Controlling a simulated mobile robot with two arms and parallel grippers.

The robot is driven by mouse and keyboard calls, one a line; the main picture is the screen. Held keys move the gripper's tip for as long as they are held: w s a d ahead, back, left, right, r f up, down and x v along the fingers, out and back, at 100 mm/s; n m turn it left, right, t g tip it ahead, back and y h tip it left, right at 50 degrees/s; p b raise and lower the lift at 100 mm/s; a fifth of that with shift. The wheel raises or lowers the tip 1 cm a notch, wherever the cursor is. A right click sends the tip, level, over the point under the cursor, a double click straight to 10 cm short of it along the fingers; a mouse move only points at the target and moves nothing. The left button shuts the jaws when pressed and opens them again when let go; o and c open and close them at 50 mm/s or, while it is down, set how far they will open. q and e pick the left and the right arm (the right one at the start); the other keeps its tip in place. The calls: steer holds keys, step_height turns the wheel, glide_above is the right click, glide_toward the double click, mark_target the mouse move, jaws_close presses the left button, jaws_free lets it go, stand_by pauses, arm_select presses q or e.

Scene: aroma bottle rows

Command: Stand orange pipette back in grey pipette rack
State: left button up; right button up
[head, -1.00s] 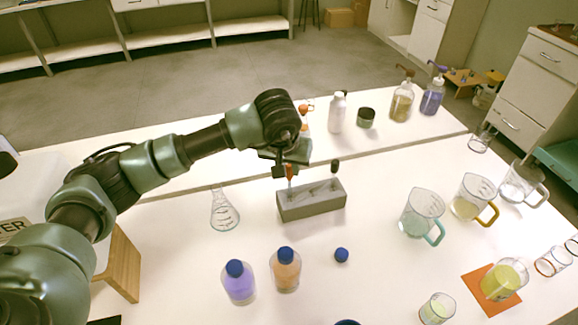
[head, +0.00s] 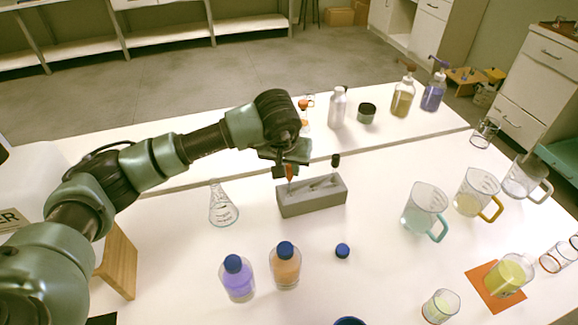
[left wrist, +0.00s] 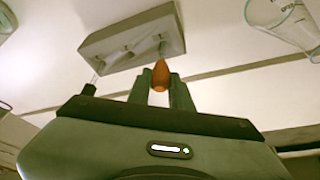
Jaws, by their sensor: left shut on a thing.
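The grey pipette rack (head: 312,200) is a long block with slots on its top, standing on the white table in the middle of the head view. It also shows in the left wrist view (left wrist: 110,42). My left gripper (head: 288,168) is over the rack's left end and shut on the orange pipette (head: 290,173). In the left wrist view my left gripper (left wrist: 160,85) has the orange pipette (left wrist: 160,74) between its fingers. A dark-topped pipette (head: 335,160) stands at the rack's right end. Whether the orange pipette's tip is in the rack cannot be told. My right gripper is not in view.
An empty conical flask (head: 222,208) stands left of the rack. A purple bottle (head: 237,278), an orange bottle (head: 285,266) and a blue cap (head: 342,250) are in front. Measuring jugs (head: 424,212) stand at right. The table between rack and jugs is clear.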

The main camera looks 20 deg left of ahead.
arm_select(q)
steer(key=o, duration=0.8)
steer(key=shift+p+v, duration=1.25)
steer(key=shift+v, duration=1.3)
step_height(320, 180, up, 5)
steer(key=shift+p, duration=1.1)
